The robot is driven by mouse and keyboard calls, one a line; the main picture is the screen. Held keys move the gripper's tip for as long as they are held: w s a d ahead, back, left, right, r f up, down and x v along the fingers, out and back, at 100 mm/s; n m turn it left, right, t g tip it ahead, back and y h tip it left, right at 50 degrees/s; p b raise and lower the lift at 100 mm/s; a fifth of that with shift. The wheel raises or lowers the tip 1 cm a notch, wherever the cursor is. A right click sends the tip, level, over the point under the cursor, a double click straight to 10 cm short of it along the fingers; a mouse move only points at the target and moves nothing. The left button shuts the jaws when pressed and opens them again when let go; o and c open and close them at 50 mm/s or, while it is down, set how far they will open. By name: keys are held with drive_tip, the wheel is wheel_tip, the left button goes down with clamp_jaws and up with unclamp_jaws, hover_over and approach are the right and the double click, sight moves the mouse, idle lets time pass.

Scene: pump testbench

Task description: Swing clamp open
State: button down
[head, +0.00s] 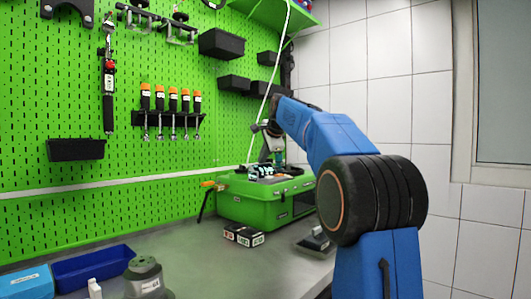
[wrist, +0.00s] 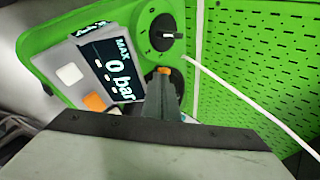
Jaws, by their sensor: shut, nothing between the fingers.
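The green pump testbench case (head: 262,205) stands on the grey bench. An orange-tipped black lever (head: 208,184), possibly the clamp, sticks out at its left side. My gripper (head: 266,157) is above the case top, clear of that lever. In the wrist view my shut, empty fingers (wrist: 163,88) point at the panel, over a dark round fitting they partly hide. A small orange tip (wrist: 163,71) shows at the fingertips; I cannot tell whether it touches them or belongs to the clamp. The display (wrist: 113,65) reads MAX 0 bar.
A black knob (wrist: 165,32) sits beside the display. A white hose (head: 268,95) hangs down near my gripper. Small boxes (head: 243,235) lie before the case. A blue bin (head: 95,266) is at front left. The green pegboard (head: 60,110) stands behind; the bench middle is free.

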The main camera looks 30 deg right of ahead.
drive_tip(key=shift+x, duration=0.9)
